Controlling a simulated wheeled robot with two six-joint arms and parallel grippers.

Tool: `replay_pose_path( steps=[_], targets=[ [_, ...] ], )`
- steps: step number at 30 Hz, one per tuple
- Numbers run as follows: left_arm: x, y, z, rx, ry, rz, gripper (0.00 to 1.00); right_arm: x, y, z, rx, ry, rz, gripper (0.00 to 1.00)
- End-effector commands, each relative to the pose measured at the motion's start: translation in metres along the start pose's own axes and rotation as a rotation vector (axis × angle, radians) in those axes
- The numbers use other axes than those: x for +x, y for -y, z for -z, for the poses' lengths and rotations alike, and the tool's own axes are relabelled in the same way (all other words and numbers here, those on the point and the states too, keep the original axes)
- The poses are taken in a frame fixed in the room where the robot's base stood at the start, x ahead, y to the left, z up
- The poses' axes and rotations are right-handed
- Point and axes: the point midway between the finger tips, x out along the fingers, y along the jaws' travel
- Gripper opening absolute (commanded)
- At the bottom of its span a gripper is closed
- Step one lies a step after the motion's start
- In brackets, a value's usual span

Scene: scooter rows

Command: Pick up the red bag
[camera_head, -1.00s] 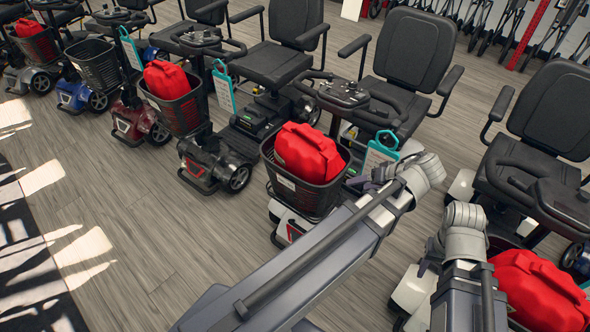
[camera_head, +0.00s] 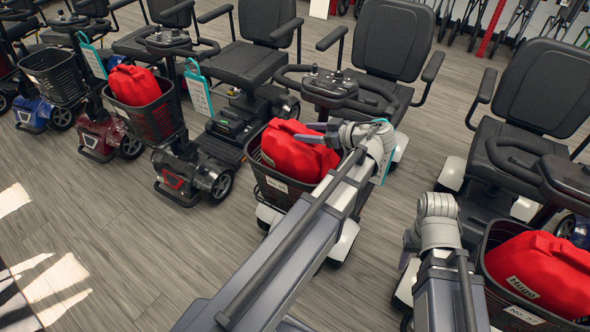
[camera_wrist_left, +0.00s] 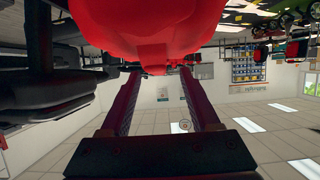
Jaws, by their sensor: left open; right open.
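A red bag (camera_head: 290,152) sits in the black basket (camera_head: 273,185) of the middle scooter. My left gripper (camera_head: 322,132) is at the bag's upper right side, its fingers pointing left across it. Another red bag (camera_head: 135,84) is in a basket at the left, and a third red bag (camera_head: 545,272) in one at the right. My right gripper (camera_head: 410,240) is open beside that right scooter, partly hidden.
Scooters with black seats stand in a row from the upper left to the right. The middle scooter's handlebar (camera_head: 330,88) and a teal-edged tag (camera_head: 384,150) are close to my left gripper. Wooden floor (camera_head: 110,230) is clear at the lower left.

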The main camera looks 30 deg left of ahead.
Motion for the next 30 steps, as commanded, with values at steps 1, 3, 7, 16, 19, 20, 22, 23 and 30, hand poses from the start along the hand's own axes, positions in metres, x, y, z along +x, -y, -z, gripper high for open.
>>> replay_pose_path(
  steps=[1,3,7,16,19,20,22,23,30],
  targets=[
    [0.0,0.0,0.0,0.001,0.0,-0.001,0.62,0.0,0.0,0.0,0.0,0.0,0.0,0.5],
    [0.001,0.0,0.0,0.001,0.0,-0.001,0.62,0.0,0.0,0.0,0.0,0.0,0.0,0.5],
    [0.012,-0.002,0.002,0.001,0.001,0.0,0.62,0.003,0.0,0.0,0.0,0.0,0.0,0.5],
    [0.051,-0.003,0.005,0.001,0.001,0.0,0.62,0.015,0.002,0.001,0.0,0.0,0.0,0.5],
    [0.052,-0.004,0.006,0.002,0.001,-0.001,0.62,0.014,0.001,0.001,0.0,0.0,0.0,0.5],
    [0.052,-0.004,0.006,0.002,0.001,-0.002,0.62,0.014,0.001,0.001,0.0,0.0,0.0,0.5],
    [0.051,-0.004,0.006,0.002,0.001,-0.001,0.62,0.014,0.001,0.001,0.0,0.0,0.0,0.5],
    [0.051,-0.004,0.006,0.002,0.001,-0.001,0.62,0.014,0.001,0.001,0.0,0.0,0.0,0.5],
    [0.051,-0.004,0.006,0.002,0.001,-0.001,0.35,0.014,0.001,0.001,0.0,0.0,0.0,0.5]
  ],
)
